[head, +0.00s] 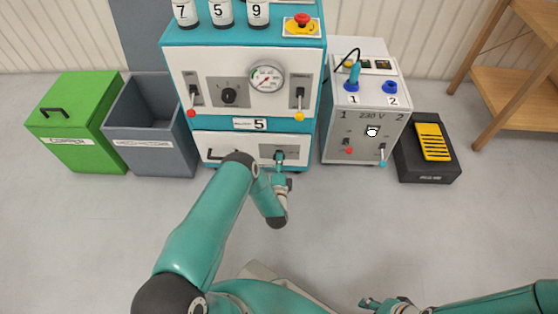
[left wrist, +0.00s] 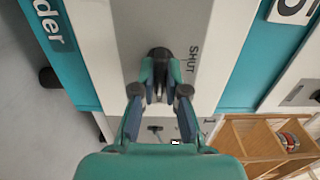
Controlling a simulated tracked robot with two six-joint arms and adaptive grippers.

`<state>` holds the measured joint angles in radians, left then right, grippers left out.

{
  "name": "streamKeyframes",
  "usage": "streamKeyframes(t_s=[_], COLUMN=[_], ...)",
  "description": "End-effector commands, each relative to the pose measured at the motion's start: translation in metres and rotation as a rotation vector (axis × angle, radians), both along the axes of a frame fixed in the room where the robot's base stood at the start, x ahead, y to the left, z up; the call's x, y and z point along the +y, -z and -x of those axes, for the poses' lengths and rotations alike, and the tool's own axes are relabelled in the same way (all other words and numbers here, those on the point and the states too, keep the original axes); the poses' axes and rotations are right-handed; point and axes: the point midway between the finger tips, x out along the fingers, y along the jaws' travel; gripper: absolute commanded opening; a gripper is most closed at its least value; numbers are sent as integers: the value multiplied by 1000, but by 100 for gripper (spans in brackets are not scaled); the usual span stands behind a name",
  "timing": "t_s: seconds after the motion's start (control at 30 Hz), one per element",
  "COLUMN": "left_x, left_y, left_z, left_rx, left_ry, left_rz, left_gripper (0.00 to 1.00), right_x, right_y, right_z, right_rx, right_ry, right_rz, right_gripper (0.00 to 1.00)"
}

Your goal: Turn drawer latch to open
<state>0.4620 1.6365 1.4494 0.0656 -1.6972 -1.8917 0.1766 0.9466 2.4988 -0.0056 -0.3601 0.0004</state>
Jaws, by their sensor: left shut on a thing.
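The drawer (head: 238,140) is the white front low on the teal-and-white cabinet, with a dark handle (head: 214,155) at its left, partly hidden by my left arm. Its latch sits on a grey plate (head: 292,151) at the drawer's right. My left gripper (head: 279,160) is at this plate. In the left wrist view, the left gripper (left wrist: 160,72) is shut on the dark latch knob (left wrist: 159,53). The word SHUT is printed beside the knob. The drawer looks closed. My right gripper (head: 372,303) is at the bottom edge, away from the cabinet, too small to judge.
A green bin (head: 75,120) and a grey bin (head: 150,125) stand left of the cabinet. A grey 230 V box (head: 365,120) and a black box with a yellow pedal (head: 432,145) stand right. A wooden shelf (head: 510,85) is at far right. The floor in front is clear.

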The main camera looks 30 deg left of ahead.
Motion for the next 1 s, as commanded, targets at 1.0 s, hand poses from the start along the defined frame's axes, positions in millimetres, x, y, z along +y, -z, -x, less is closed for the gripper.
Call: streamKeyframes(t_s=[1.0], left_x=[-35], left_y=[0], left_z=[48], left_rx=[-3], left_ry=[14], left_rz=[1], left_gripper=[38], right_x=[0], right_y=[0], right_z=[0], right_rx=[0], right_ry=[0], right_rz=[0], right_gripper=[40])
